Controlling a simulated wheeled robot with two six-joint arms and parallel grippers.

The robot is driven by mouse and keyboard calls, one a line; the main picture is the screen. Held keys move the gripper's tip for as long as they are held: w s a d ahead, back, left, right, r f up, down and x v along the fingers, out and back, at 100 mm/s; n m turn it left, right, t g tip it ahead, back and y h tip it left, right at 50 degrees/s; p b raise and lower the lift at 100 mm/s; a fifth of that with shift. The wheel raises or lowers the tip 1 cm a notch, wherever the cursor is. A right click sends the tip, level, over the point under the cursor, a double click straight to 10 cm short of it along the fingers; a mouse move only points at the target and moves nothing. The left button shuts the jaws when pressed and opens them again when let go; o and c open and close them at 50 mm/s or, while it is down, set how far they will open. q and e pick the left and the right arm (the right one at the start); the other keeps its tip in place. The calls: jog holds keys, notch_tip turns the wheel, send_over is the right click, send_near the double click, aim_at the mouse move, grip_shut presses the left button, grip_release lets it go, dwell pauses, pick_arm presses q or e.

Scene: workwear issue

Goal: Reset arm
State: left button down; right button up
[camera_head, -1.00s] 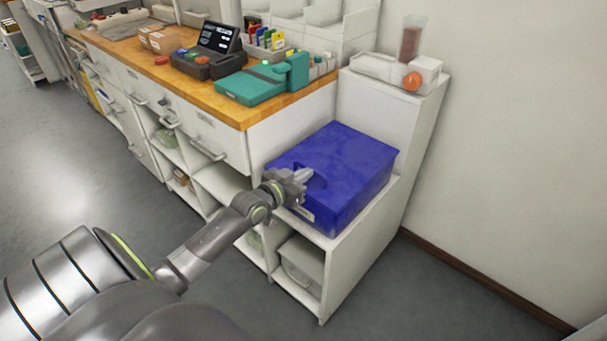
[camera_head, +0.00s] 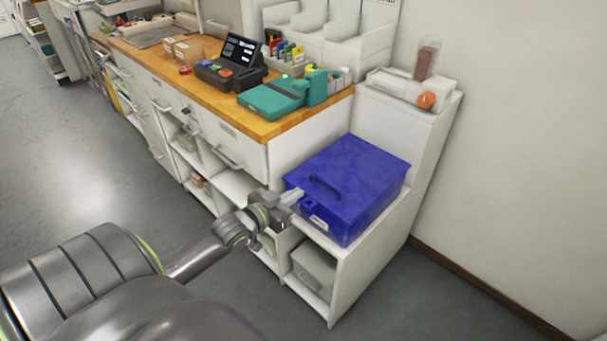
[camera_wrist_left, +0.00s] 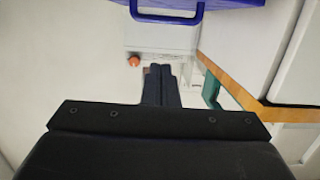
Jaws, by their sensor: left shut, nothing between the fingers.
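My left gripper (camera_head: 293,196) reaches in from the left in the head view, at the near left side of a blue lidded box. Its fingers are together with nothing between them, as the left wrist view (camera_wrist_left: 160,84) also shows. The blue box (camera_head: 362,178) sits closed on a low white cabinet, with a handle (camera_head: 324,186) on its lid. The handle also shows at the top of the left wrist view (camera_wrist_left: 166,17), apart from the fingers. My right gripper is not in view.
A wooden-topped counter (camera_head: 290,122) runs to the back left, holding a teal device (camera_head: 272,100), a dark terminal (camera_head: 232,66) and small boxes. The low white cabinet (camera_head: 345,280) stands at its end. A white dispenser with an orange knob (camera_head: 426,100) is behind. Grey floor lies open at left.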

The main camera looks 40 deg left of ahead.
pick_arm(q)
jog(key=shift+s, duration=0.2)
jog(key=shift+f, duration=0.15)
jog(key=s+a+f+n+g+y+p, duration=0.15)
jog(key=s+f+g, duration=0.4)
jog(key=f, duration=0.95)
jog(key=s+a+f+n+g+y, duration=0.1)
jog(key=s+a+f+g+y, duration=0.1)
jog(key=s+f, duration=0.95)
jog(key=s+d+f+g, duration=0.2)
jog(key=s+d+f, duration=0.2)
jog(key=s+f, duration=0.2)
jog(key=s+d+f+g+h, duration=0.1)
jog(key=s+d+f+g, duration=0.2)
jog(key=s+f, duration=0.3)
jog(key=s+d+f+g, duration=0.2)
jog(key=s+d+f, duration=0.4)
jog(key=s, duration=0.5)
jog(key=shift+m+p, duration=0.3)
jog(key=shift+m, duration=0.15)
